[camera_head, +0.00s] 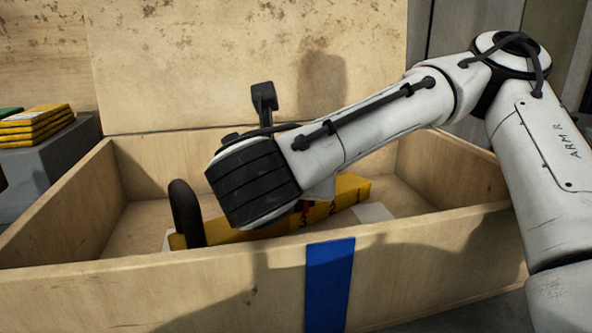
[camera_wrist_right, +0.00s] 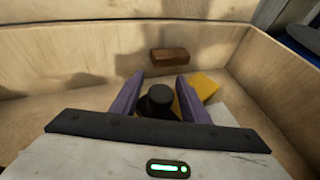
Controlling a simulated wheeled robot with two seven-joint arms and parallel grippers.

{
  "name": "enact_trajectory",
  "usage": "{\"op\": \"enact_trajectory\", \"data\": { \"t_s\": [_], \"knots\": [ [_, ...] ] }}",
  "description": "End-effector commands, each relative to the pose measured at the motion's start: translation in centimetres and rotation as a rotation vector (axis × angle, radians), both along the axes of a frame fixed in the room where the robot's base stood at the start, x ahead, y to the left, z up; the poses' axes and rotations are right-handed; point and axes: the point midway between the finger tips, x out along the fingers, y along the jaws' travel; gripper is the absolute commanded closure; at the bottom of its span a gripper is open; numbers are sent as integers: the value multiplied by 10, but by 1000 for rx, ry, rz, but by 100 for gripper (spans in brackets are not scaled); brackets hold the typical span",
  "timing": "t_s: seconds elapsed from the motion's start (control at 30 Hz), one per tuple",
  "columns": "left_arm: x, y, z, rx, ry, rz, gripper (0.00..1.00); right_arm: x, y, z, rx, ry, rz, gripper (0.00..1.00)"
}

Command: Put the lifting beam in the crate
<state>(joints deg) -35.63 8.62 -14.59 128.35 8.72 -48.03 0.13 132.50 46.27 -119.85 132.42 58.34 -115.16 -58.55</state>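The lifting beam (camera_head: 345,190), a yellow bar with black numbers, lies inside the wooden crate (camera_head: 200,290), running from left front to right back. A black ring (camera_head: 187,213) stands at its left end. My right arm reaches over the beam and hides its middle. In the right wrist view my right gripper (camera_wrist_right: 160,82) has its purple fingers apart. A round black knob (camera_wrist_right: 158,100) is between them, and I see no firm contact. Part of the yellow beam (camera_wrist_right: 203,86) shows beyond the right finger. My left gripper is not in view.
The crate has a blue stripe (camera_head: 330,285) on its front wall and a tall board (camera_head: 250,60) behind it. Yellow slabs (camera_head: 35,125) are stacked on a grey block at left. A brown block (camera_wrist_right: 169,55) shows ahead in the wrist view.

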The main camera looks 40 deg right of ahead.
Motion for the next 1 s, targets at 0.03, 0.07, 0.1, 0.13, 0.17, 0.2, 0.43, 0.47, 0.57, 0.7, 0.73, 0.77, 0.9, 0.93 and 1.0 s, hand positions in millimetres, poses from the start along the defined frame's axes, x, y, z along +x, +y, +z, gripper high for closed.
{"op": "enact_trajectory", "data": {
  "t_s": [0.03, 0.07, 0.1, 0.13, 0.17, 0.2, 0.43, 0.47, 0.57, 0.7, 0.73, 0.77, 0.9, 0.93, 1.0],
  "knots": [
    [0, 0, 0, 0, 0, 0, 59, 0, 0, 0, 0, 0, 0, 59],
    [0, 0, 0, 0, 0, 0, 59, 0, 0, 0, 0, 0, 0, 59],
    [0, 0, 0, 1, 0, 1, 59, 0, 0, 0, 0, 0, 0, 59],
    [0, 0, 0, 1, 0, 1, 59, 0, 0, 0, 0, 0, 0, 59],
    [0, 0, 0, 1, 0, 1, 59, 0, 0, 0, 1, -1, 0, 59],
    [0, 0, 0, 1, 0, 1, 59, 0, 0, 1, 1, -1, 0, 59],
    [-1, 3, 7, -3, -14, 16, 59, -11, 16, 15, -4, -4, 6, 59],
    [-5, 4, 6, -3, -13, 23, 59, -14, 20, 18, -6, -4, 6, 59],
    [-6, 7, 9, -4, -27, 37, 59, -24, 33, 24, -4, -3, 7, 59],
    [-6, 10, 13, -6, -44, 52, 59, -36, 47, 29, -3, -2, 4, 59],
    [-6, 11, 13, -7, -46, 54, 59, -38, 49, 30, -2, -1, 4, 59],
    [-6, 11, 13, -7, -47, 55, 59, -39, 50, 31, -1, 0, 4, 59],
    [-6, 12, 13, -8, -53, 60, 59, -43, 54, 31, -1, 1, 0, 59],
    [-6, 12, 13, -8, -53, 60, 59, -43, 54, 31, 1, 1, 0, 59],
    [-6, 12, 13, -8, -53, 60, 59, -43, 54, 31, 1, 1, 0, 59]
  ]
}}
